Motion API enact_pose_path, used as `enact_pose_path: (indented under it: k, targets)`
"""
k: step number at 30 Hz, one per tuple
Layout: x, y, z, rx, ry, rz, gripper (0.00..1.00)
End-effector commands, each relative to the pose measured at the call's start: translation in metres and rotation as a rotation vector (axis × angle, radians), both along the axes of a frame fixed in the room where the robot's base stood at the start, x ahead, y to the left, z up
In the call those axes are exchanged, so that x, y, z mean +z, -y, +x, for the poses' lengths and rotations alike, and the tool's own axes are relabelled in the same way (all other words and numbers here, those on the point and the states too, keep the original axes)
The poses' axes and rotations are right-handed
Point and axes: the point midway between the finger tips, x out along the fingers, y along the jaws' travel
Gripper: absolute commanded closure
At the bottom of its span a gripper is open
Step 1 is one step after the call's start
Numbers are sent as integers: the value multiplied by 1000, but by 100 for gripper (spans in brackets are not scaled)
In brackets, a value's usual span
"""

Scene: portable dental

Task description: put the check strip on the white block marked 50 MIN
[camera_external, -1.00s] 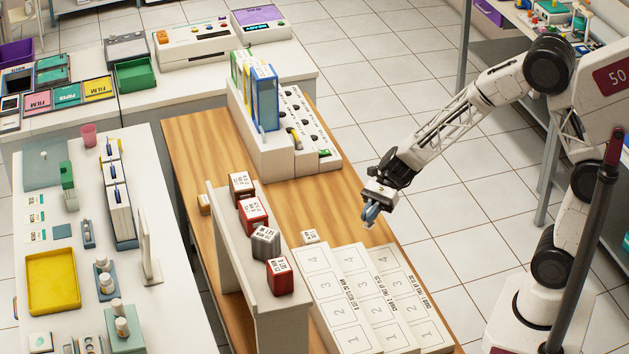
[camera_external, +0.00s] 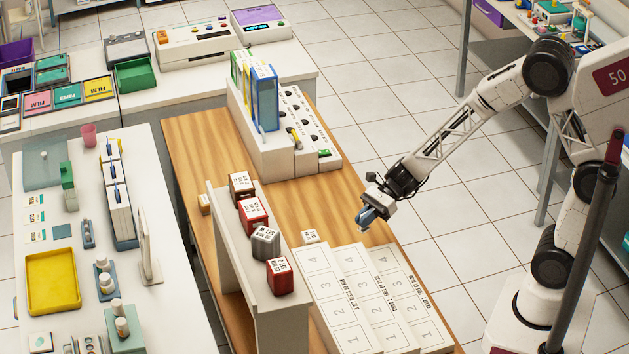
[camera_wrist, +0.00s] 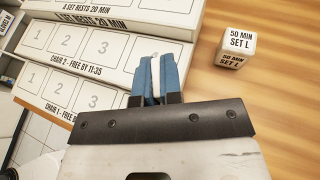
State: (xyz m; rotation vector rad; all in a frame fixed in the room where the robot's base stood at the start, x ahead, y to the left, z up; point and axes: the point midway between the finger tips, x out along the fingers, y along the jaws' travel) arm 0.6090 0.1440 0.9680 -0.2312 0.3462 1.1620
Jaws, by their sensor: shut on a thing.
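The white block marked 50 MIN SET L (camera_wrist: 236,47) sits on the wooden table, right of my fingers in the wrist view. In the external view the small white block (camera_external: 310,236) lies left of my gripper (camera_external: 366,217), near the back end of the white stepped boards. My gripper's blue fingers (camera_wrist: 154,80) are nearly together, shut on a thin thing, taken to be the check strip, which is mostly hidden between them. The gripper is above the table and boards, apart from the block.
White stepped boards with numbered squares (camera_external: 347,299) lie in front. A raised white shelf (camera_external: 233,247) holds red, brown and grey blocks on the left. A rack with upright coloured folders (camera_external: 264,98) stands behind. Bare wood (camera_external: 330,195) surrounds the white block's far side.

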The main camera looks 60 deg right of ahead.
Motion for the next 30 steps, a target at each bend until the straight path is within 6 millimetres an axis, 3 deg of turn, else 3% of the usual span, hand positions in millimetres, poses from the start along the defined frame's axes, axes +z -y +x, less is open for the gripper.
enact_pose_path:
  k: [16,30]
  targets:
    - [-1,-2,8,0,0,0,100]
    - [-8,-17,71,1,0,0,100]
